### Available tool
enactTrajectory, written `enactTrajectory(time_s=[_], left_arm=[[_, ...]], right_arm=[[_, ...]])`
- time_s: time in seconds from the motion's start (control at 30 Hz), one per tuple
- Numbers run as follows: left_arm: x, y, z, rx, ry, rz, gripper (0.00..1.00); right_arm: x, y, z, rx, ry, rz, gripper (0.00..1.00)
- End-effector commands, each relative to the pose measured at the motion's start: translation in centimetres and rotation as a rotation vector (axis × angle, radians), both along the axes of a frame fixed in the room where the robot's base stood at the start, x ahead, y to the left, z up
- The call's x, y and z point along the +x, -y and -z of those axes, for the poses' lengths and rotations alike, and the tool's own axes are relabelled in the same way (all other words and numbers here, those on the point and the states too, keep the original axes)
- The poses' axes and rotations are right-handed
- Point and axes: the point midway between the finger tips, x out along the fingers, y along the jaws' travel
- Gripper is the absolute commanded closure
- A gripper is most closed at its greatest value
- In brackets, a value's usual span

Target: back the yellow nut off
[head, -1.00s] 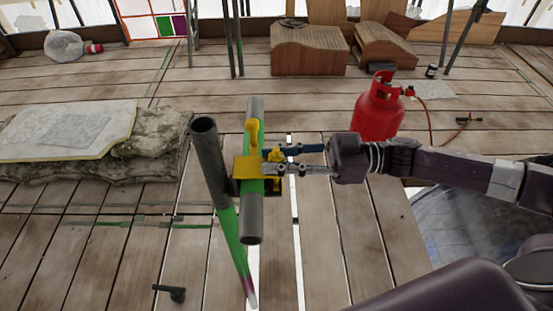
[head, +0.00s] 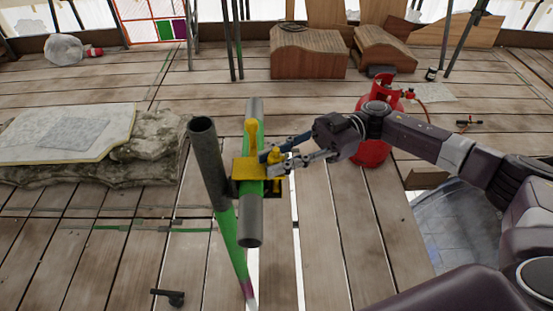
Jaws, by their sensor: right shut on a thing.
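A yellow coupler (head: 248,169) joins an upright grey and green tube (head: 208,160) to a second grey and green tube (head: 251,222) that crosses beside it. The yellow nut (head: 275,155) is on the right side of the coupler. My right gripper (head: 267,164) comes in from the right and is shut on this nut, with one blue and one grey finger around it. The fingers partly hide the nut and its bolt. Another yellow piece (head: 251,129) stands up at the back of the coupler. My left gripper is out of view.
A red gas cylinder (head: 372,152) stands behind my right wrist. A stone block under a pale sheet (head: 60,130) lies at the left. A small black tool (head: 170,296) lies on the planks in front. Wooden boxes (head: 306,52) stand at the back.

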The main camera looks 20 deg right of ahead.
Motion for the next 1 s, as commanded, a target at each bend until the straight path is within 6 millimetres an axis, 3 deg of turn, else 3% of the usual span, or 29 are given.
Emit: enactTrajectory(time_s=[0.27, 0.3, 0.47, 0.8, 1.0], left_arm=[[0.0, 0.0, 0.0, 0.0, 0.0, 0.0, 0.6], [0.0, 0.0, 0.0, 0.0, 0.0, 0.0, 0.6], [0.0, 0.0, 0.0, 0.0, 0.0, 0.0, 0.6], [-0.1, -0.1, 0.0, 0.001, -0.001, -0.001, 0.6], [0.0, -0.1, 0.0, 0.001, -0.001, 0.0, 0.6]], right_arm=[[0.1, -0.1, -0.2, 0.005, 0.001, 0.001, 1.0], [0.1, -0.1, -0.2, 0.005, 0.001, 0.001, 0.77], [0.1, -0.1, -0.2, 0.004, 0.001, 0.001, 0.6], [0.1, 0.3, -0.1, 0.001, 0.001, 0.002, 0.6], [0.7, 3.2, 0.0, 0.001, 0.001, 0.005, 0.6]])
